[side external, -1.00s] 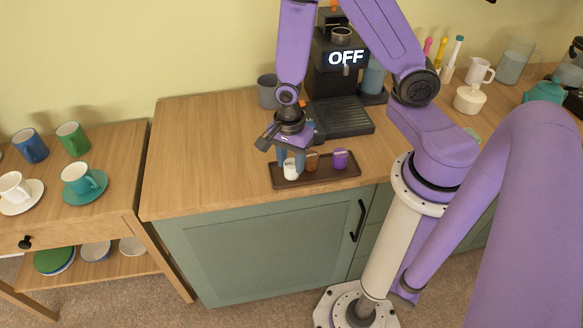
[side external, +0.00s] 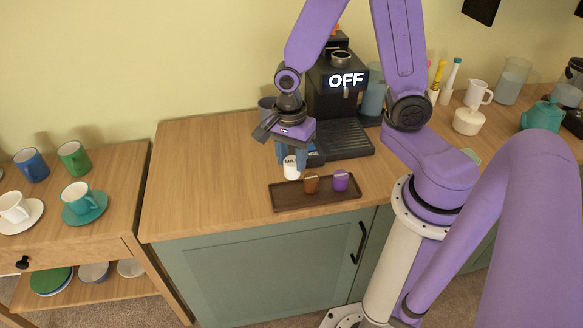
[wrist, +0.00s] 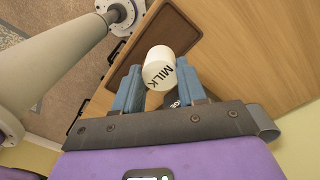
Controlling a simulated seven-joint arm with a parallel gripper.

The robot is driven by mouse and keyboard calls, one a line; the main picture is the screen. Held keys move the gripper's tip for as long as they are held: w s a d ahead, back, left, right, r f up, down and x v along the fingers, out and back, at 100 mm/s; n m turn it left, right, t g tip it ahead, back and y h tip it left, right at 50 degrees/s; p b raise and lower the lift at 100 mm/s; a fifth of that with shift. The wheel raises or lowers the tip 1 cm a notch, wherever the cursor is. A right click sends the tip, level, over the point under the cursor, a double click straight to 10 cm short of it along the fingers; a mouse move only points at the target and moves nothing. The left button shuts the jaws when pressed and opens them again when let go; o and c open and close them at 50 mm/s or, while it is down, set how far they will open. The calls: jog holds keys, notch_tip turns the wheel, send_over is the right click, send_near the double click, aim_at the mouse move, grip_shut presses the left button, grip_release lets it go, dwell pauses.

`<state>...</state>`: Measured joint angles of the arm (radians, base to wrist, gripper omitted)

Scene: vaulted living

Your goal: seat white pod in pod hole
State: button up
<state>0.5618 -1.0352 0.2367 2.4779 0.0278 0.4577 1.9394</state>
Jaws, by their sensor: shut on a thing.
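The white pod (side external: 291,166), marked MILK, is held between the blue fingers of my gripper (side external: 291,153). It is lifted above the left end of the dark tray (side external: 290,204). In the wrist view the white pod (wrist: 160,68) sits between the two fingertips of my gripper (wrist: 160,85). The black coffee machine (side external: 328,95), with OFF shown above it, stands behind and to the right of my gripper. I cannot make out a pod hole in these views.
A brown pod (side external: 311,183) and a purple pod (side external: 340,180) stand in the tray. The wooden counter (side external: 190,175) is clear on the left. A white jug (side external: 477,94) and white pot (side external: 468,121) stand at the right.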

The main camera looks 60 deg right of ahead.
jog(key=shift+r, duration=0.7)
jog(key=shift+w+d+r, duration=0.1)
jog(key=shift+w+r, duration=0.05)
jog(key=shift+r, duration=0.15)
jog(key=w+d+r+m, duration=0.2)
jog(key=d+r+m, duration=0.35)
jog(key=d, duration=0.25)
jog(key=w+d+r+m, duration=0.3)
jog(key=d+r+m, duration=0.1)
jog(key=d+r, duration=0.3)
jog(key=s+d+r+m, duration=0.8)
jog(key=s+d+r, duration=0.2)
jog(key=r, duration=0.2)
jog(key=w+d+f, duration=0.9)
jog(key=w, duration=0.1)
jog(key=shift+w+f, duration=0.1)
jog(key=shift+w+d+f, duration=0.1)
jog(key=shift+w+f, duration=0.05)
jog(key=shift+f, duration=1.6)
